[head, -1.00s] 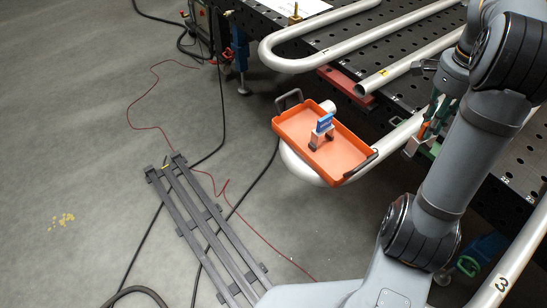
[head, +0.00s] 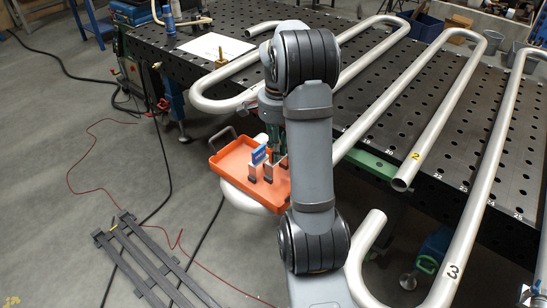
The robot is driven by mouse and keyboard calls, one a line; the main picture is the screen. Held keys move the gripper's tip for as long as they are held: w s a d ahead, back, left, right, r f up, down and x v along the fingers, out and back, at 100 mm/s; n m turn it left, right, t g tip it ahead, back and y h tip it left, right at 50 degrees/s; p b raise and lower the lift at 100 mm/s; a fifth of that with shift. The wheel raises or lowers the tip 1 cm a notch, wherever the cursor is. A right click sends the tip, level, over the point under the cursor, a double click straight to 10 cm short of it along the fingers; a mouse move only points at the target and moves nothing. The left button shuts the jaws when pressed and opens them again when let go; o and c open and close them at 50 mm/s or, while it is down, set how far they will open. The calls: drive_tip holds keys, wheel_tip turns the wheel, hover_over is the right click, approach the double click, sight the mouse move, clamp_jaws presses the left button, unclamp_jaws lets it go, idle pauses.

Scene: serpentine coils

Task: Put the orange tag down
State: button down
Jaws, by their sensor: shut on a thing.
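My gripper (head: 274,138), green and dark, shows partly behind my arm in the head view, at the right side of the orange tray. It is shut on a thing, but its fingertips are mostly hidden. I cannot pick out the orange tag clearly against the orange tray and behind my arm. The shallow orange tray (head: 226,168) has a dark handle at its far left end. A blue piece (head: 259,155) and small grey blocks (head: 268,173) with dark feet stand in it. I cannot tell whether the gripper touches the tray or its contents.
A black perforated table (head: 455,125) carries long bent grey pipes (head: 440,140). A white sheet (head: 212,47) lies on its far left part. A dark slatted frame (head: 140,262) and loose cables lie on the floor at left. Open floor surrounds the frame.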

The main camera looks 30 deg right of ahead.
drive_tip(key=shift+w+a+f, duration=0.25)
drive_tip(key=shift+w+f, duration=0.05)
drive_tip(key=shift+f, duration=0.1)
drive_tip(key=shift+f+p, duration=0.35)
drive_tip(key=shift+f, duration=1.5)
drive_tip(key=shift+f, duration=0.2)
drive_tip(key=c, duration=1.7)
unclamp_jaws()
wheel_tip(320, 180, up, 12)
drive_tip(key=shift+r, duration=0.25)
